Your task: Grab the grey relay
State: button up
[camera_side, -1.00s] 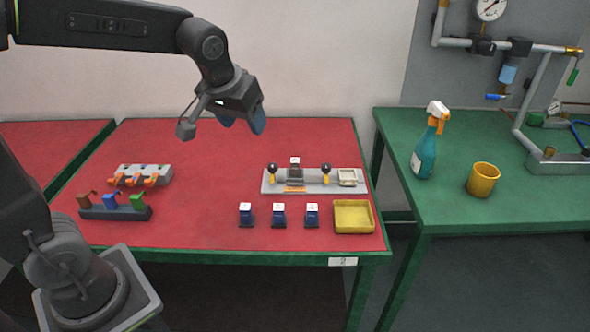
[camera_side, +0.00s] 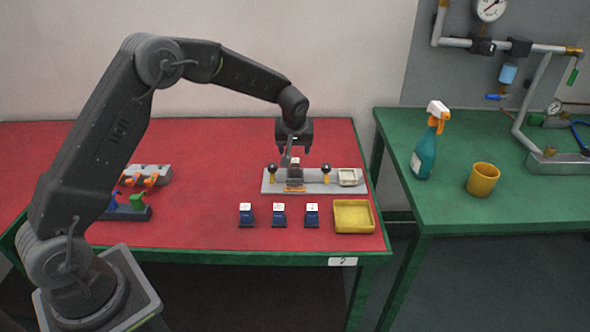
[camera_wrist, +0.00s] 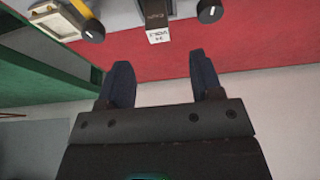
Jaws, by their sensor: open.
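The grey relay (camera_side: 295,171) sits upright in the middle of the light grey fixture (camera_side: 348,190) on the red table, between two black-knobbed clamps. My gripper (camera_side: 294,150) is above and just behind the relay, pointing down, in the side view. In the wrist view the relay (camera_wrist: 156,20), with its white printed label, shows at the top, beyond the blue fingertips of my gripper (camera_wrist: 160,70). The fingers are apart with nothing between them. Part of the relay is cut off by the wrist view's top edge.
Three blue relays with white tops (camera_side: 279,217) stand in front of the fixture, beside a yellow tray (camera_side: 354,230). Black knobs (camera_wrist: 210,11) flank the grey relay closely. Racks with coloured pieces (camera_side: 130,211) are at left. A spray bottle (camera_side: 426,150) and yellow cup (camera_side: 483,181) stand on the green table.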

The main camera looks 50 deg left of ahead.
aim_at(295, 160)
jog(key=x, duration=0.9)
jog(key=shift+w+f, duration=0.1)
jog(key=shift+f, duration=0.1)
jog(key=c, duration=1)
